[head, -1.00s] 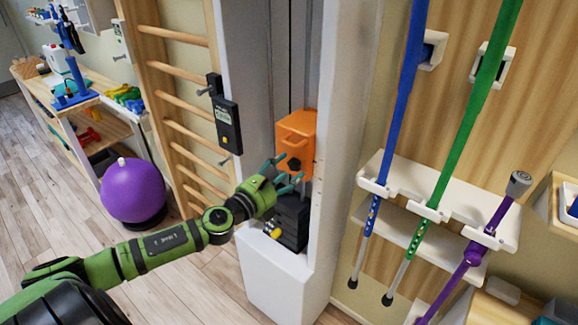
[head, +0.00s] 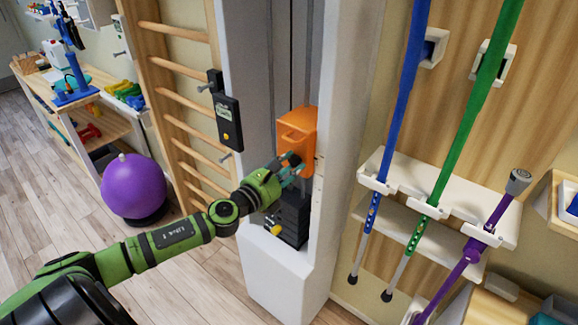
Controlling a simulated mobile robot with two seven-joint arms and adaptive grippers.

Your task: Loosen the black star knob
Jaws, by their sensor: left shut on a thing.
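The black star knob (head: 294,160) sits on the lower front of an orange carriage (head: 297,130) in a white upright column. My left gripper (head: 291,169) comes in from the lower left with its teal fingers at the knob. The fingers are shut on the knob and partly hide it. My right gripper is not in the head view.
Black weight plates (head: 290,218) with a yellow pin (head: 275,229) are below the gripper. The white column wall (head: 335,160) stands close on the right. Wooden wall bars (head: 180,70) are on the left. Blue, green and purple poles hang from a white rack (head: 455,200) at right.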

